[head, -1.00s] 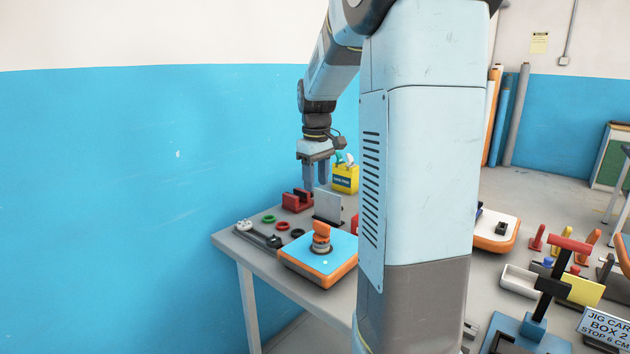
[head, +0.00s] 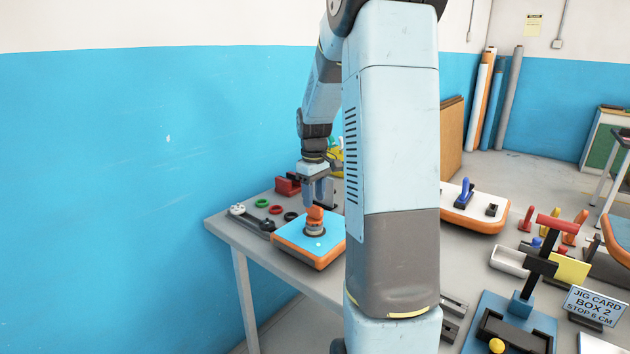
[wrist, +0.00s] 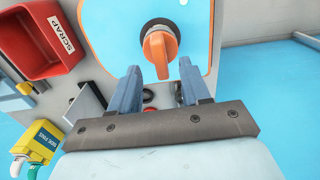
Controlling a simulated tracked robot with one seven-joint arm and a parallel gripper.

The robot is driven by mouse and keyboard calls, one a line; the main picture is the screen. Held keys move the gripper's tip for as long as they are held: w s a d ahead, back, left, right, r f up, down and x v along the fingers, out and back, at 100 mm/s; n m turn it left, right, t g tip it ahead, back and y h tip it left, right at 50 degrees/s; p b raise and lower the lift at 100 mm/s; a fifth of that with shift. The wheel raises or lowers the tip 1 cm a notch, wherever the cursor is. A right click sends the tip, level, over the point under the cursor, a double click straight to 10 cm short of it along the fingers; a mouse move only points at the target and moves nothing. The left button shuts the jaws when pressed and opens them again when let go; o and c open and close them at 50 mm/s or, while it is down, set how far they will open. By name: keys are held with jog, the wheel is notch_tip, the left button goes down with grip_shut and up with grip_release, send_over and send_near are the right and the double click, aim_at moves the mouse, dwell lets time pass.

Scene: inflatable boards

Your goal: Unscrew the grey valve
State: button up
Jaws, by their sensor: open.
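A board (head: 290,249) with a blue top and orange sides lies on the grey bench. On it stands an orange knob (head: 315,214) over a grey-banded seat; the knob also shows in the wrist view (wrist: 158,52) with a grey ring (wrist: 157,26) around its base. I cannot tell which part is the grey valve. My gripper (head: 317,200) points down just above and behind the knob. In the wrist view its blue fingers (wrist: 163,78) are apart and empty, with the knob just beyond the gap between their tips.
A red SCRAP bin (wrist: 45,40) and a yellow box (wrist: 35,140) are near my gripper. Green, red and black rings (head: 275,209) lie left of the board. Another board (head: 461,213) with a blue lever (head: 467,193) lies right of my arm.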

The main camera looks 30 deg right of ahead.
aim_at(314, 206)
jog(key=shift+f, duration=2.1)
jog(key=shift+c, duration=0.3)
grip_shut()
jog(key=shift+n, duration=1.7)
jog(key=shift+n, duration=0.3)
jog(key=n, duration=0.2)
jog(key=shift+n, duration=0.4)
